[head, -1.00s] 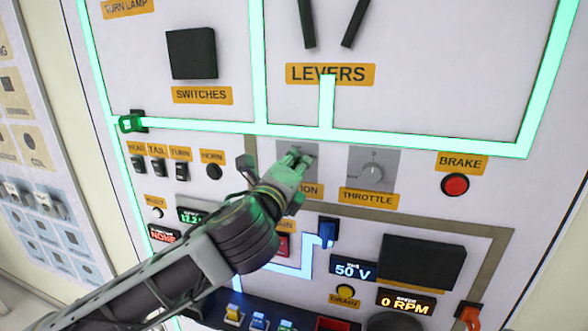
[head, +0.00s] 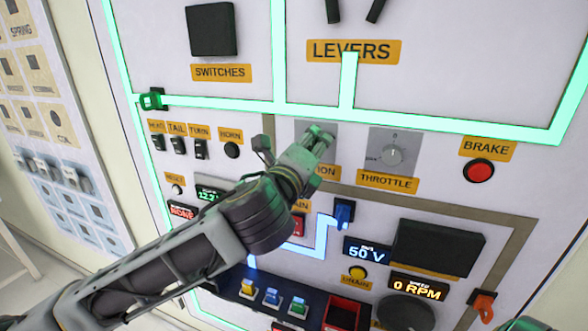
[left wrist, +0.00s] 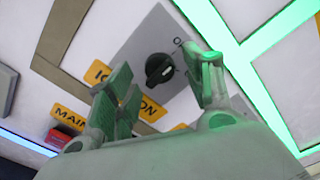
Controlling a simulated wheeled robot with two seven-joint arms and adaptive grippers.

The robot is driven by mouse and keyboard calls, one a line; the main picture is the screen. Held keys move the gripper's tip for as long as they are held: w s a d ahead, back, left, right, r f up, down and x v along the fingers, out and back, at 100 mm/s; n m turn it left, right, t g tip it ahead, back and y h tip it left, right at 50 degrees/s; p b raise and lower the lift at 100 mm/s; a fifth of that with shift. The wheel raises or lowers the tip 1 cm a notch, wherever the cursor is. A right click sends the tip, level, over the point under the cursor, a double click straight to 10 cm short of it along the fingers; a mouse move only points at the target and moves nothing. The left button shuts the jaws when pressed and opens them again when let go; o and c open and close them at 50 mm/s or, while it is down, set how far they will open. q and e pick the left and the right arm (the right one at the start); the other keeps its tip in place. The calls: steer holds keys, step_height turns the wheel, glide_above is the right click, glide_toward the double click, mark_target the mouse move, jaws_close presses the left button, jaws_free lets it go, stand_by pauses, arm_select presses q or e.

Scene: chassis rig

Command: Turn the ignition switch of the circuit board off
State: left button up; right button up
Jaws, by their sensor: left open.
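In the head view my left gripper (head: 317,140) is in front of the grey plate and hides the knob and part of the ignition label (head: 326,172). A small grey-green piece at the bottom right edge of the head view may be part of my right gripper (head: 526,324).
Right of the plate is the throttle dial (head: 391,155), then the red brake button (head: 479,172). Below are a red main switch (head: 298,225), a blue lever (head: 343,212) and a 50 V display (head: 367,251). Small toggles (head: 179,146) and the horn button (head: 232,151) are to the left.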

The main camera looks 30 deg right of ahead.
arm_select(q)
steer(key=v, duration=1.1)
stand_by(0.8)
